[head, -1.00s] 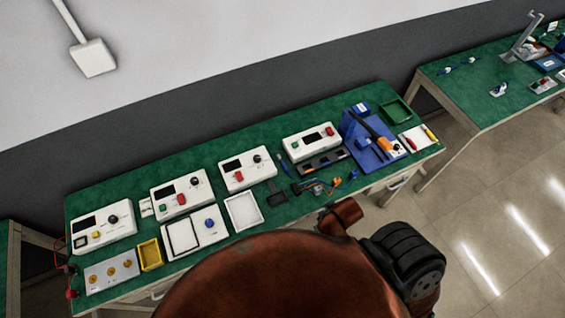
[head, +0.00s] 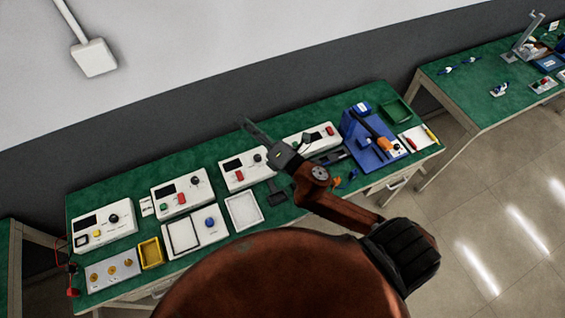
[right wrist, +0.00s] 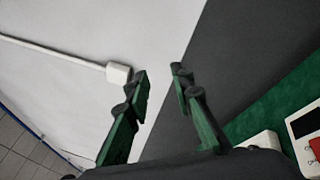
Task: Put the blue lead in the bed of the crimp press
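The crimp press (head: 362,150) appears to be the blue stand with a black lever and an orange part, at the right of the near green bench. I cannot single out the blue lead; small blue pieces (head: 352,174) lie at the bench front left of the press, and my right arm hides part of that area. My right gripper (head: 275,132) is above the bench, left of the press, with its fingers apart. In the right wrist view (right wrist: 161,76) the fingers are spread with nothing between them. My left gripper is not in view.
White instrument boxes (head: 181,193) stand along the bench; one (head: 318,136) is partly behind my gripper. A green tray (head: 397,110) and a white tray with red and yellow tools (head: 417,139) are beside the press. A yellow bin (head: 151,253) stands at left. Another bench (head: 480,95) is at right.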

